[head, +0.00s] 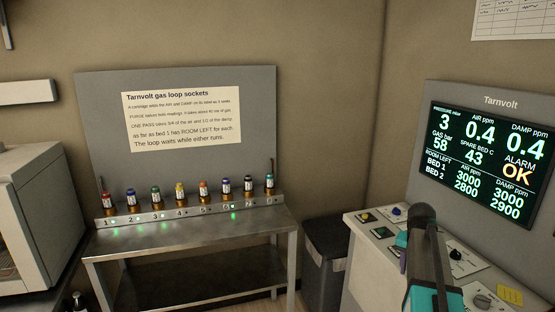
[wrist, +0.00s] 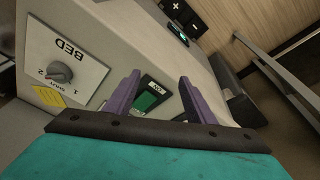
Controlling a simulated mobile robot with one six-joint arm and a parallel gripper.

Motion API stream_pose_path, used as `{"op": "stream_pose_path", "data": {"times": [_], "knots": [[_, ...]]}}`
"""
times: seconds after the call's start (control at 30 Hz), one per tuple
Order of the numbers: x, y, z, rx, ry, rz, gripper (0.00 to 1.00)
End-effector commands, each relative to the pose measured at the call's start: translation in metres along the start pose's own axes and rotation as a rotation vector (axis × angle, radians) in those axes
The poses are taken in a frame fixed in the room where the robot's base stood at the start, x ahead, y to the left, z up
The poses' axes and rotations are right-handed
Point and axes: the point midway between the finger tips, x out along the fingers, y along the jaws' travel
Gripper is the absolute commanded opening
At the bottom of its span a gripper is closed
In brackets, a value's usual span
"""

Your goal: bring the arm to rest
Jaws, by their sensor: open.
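My gripper (wrist: 160,78) shows in the wrist view with its two purple fingers spread apart and nothing between them. Beyond and between the fingers is the sloped top of a pale console (wrist: 115,30) with a green button (wrist: 146,101). In the head view my arm, dark grey and teal, stands over the console (head: 350,222) at the lower right. A bed selector knob (wrist: 60,72) sits on a white plate left of the fingers in the wrist view. Whether the fingers touch the console is unclear.
A metal bench (head: 180,238) carries a numbered rack (head: 145,217) of several small cartridges. A dark bin (head: 327,255) stands between bench and console. A monitor (head: 485,150) reading "ALARM OK" rises behind the console. A pale box-like machine (head: 30,215) is at the left.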

Motion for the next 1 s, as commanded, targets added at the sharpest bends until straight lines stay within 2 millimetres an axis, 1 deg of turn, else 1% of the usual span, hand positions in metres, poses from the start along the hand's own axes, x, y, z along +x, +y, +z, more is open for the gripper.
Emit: {"op": "stream_pose_path", "data": {"times": [0.03, 0.17, 0.2, 0.37, 0.4, 0.47, 0.5, 0.57, 0.6, 0.8, 1.0], "knots": [[0.013, -0.014, 0.021, -0.041, -0.015, -0.007, 0.50], [0.043, -0.046, 0.062, -0.138, -0.042, -0.028, 0.50], [0.051, -0.056, 0.075, -0.169, -0.051, -0.034, 0.50], [0.083, -0.088, 0.130, -0.287, -0.083, -0.058, 0.50], [0.090, -0.095, 0.144, -0.316, -0.092, -0.064, 0.50], [0.100, -0.105, 0.166, -0.360, -0.104, -0.073, 0.50], [0.107, -0.111, 0.181, -0.390, -0.112, -0.078, 0.50], [0.116, -0.119, 0.203, -0.433, -0.125, -0.087, 0.50], [0.122, -0.124, 0.218, -0.461, -0.132, -0.093, 0.50], [0.147, -0.142, 0.289, -0.596, -0.170, -0.119, 0.50], [0.163, -0.150, 0.344, -0.699, -0.199, -0.139, 0.50]]}}
